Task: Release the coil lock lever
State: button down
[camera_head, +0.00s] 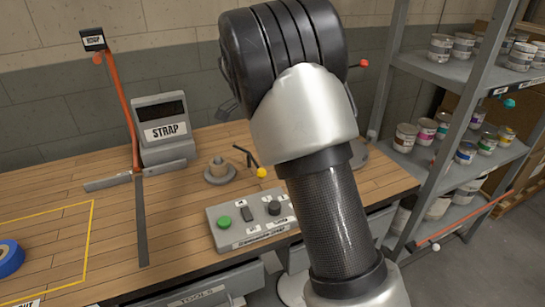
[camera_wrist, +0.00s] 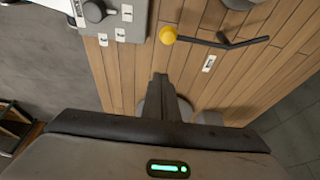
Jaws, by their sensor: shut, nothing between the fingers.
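A dark lever with a yellow ball knob (camera_head: 261,172) stands on the wooden bench, beside a small grey spool-like holder (camera_head: 219,170); I take it for the coil lock lever. In the wrist view the yellow knob (camera_wrist: 168,35) is at the top middle, with its dark bent bar (camera_wrist: 232,43) reaching right. A small white label (camera_wrist: 209,63) lies below the bar; its text is unreadable. My gripper (camera_wrist: 160,77) is shut and empty, its tips showing below the knob and apart from it in the picture. My arm hides the gripper in the head view.
A control box (camera_head: 253,222) with a green button and black knob sits near the bench's front edge. A STRAP display unit (camera_head: 161,130) stands behind left. A blue tape roll (camera_head: 9,258) lies far left. Shelves of paint cans (camera_head: 440,47) stand right. Bare bench (camera_head: 110,200) lies left.

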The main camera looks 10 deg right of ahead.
jog(key=v, duration=0.5)
jog(key=shift+a+r+p, duration=0.1)
jog(key=shift+r+p, duration=0.25)
jog(key=s+d+r+n+t+y, duration=0.1)
jog(key=s+r+n+y, duration=0.2)
jog(key=s, duration=0.4)
jog(key=s+d+r+n+t, duration=0.1)
jog(key=s+r+n, duration=0.35)
jog(key=s, duration=0.35)
jog(key=s+f+n+t, duration=0.25)
jog(key=s+n, duration=0.55)
jog(key=s, duration=0.8)
notch_tip(320, 180, up, 15)
jog(key=p, duration=1.4)
jog(key=shift+a+y, duration=0.4)
jog(key=shift+a, duration=0.05)
